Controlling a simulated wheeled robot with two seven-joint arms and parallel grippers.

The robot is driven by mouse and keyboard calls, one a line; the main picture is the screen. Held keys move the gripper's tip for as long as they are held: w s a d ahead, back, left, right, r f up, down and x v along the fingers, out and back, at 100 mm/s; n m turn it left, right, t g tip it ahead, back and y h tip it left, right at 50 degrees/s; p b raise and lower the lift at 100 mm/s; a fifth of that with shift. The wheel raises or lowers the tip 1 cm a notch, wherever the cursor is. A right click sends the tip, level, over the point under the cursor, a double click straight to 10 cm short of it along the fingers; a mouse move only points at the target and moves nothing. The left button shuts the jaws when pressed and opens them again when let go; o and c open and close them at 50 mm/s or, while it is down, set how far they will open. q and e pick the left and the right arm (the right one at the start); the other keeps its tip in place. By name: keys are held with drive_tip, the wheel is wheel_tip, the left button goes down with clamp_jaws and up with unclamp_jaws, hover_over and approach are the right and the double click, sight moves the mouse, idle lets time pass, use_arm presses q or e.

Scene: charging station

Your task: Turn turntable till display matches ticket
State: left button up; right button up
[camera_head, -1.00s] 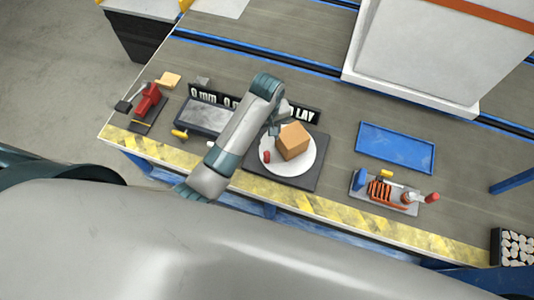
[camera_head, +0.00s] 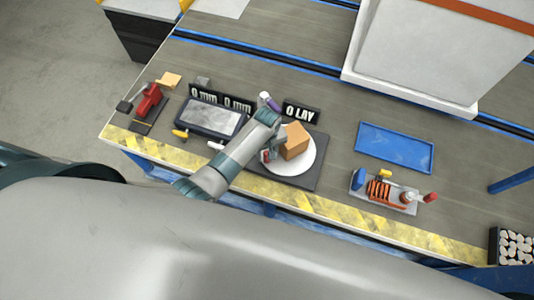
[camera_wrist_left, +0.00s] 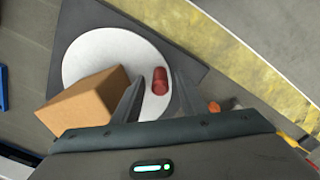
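The turntable is a white disc (camera_head: 300,163) on a dark square base (camera_head: 310,183); the disc also shows in the left wrist view (camera_wrist_left: 100,50). A brown box (camera_head: 295,141) sits on it, also in the left wrist view (camera_wrist_left: 85,103). A red peg (camera_wrist_left: 160,80) stands near the disc's rim. My left gripper (camera_head: 268,156) is over that rim. In the left wrist view its fingers (camera_wrist_left: 157,95) are apart, one on each side of the peg, with visible gaps. Display plates read "0 mm" (camera_head: 206,94), "0 mm" (camera_head: 238,103) and "0 LAY" (camera_head: 301,112). I cannot identify a ticket. My right gripper is not in view.
A dark-framed grey panel (camera_head: 208,117) lies left of my left arm. A blue tray (camera_head: 396,147) and a tool holder (camera_head: 385,190) are to the right. A red tool (camera_head: 150,100) stands at far left. A large white cabinet (camera_head: 420,55) stands behind.

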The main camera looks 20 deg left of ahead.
use_arm(q)
drive_tip(key=shift+f, duration=0.25)
clamp_jaws()
idle(0.3)
